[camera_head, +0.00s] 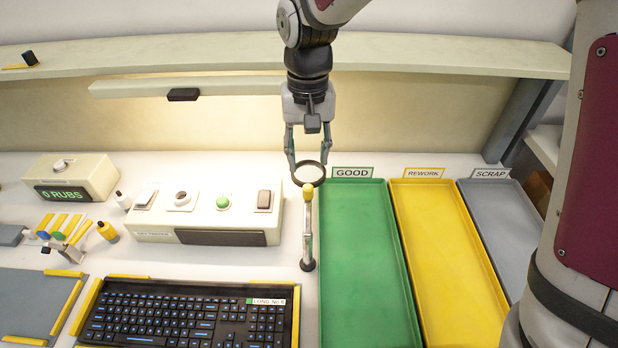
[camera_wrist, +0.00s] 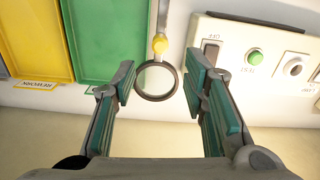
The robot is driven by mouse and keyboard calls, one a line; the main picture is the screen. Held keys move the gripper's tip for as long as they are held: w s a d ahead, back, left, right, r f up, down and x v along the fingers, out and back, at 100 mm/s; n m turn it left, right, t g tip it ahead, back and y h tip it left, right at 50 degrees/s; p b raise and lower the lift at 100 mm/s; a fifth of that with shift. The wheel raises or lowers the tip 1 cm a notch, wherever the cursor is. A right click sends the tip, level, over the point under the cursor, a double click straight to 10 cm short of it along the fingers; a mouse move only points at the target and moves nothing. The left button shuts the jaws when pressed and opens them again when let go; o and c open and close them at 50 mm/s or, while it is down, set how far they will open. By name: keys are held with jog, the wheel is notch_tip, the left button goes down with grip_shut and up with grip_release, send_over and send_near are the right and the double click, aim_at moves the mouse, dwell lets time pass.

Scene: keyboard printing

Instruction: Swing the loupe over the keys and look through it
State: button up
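The loupe (camera_head: 311,184) is a dark-rimmed round lens by a yellow knob (camera_head: 308,190) atop a slim metal post (camera_head: 307,235). It stands between the long console and the green tray, with the lens on the post's far side, away from the keyboard. In the wrist view the lens ring (camera_wrist: 156,99) lies between my fingers. The backlit black keyboard (camera_head: 185,315) is at the front left, labelled "LONG No 6". My gripper (camera_head: 308,160) is open and points down, its fingers on either side of the lens ring; I cannot tell whether they touch it.
Green GOOD (camera_head: 365,265), yellow REWORK (camera_head: 445,265) and grey SCRAP (camera_head: 498,235) trays lie to the right. A console (camera_head: 205,210) with knobs and buttons stands left of the post. A lamp bar (camera_head: 185,86) and shelf (camera_head: 440,58) overhang the back. A "0 RUBS" counter (camera_head: 70,178) sits far left.

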aim_at(308, 186)
notch_tip(308, 186, down, 10)
jog(key=shift+s+r+p, duration=0.1)
jog(key=shift+r+p, duration=0.05)
jog(key=shift+p, duration=0.3)
grip_shut()
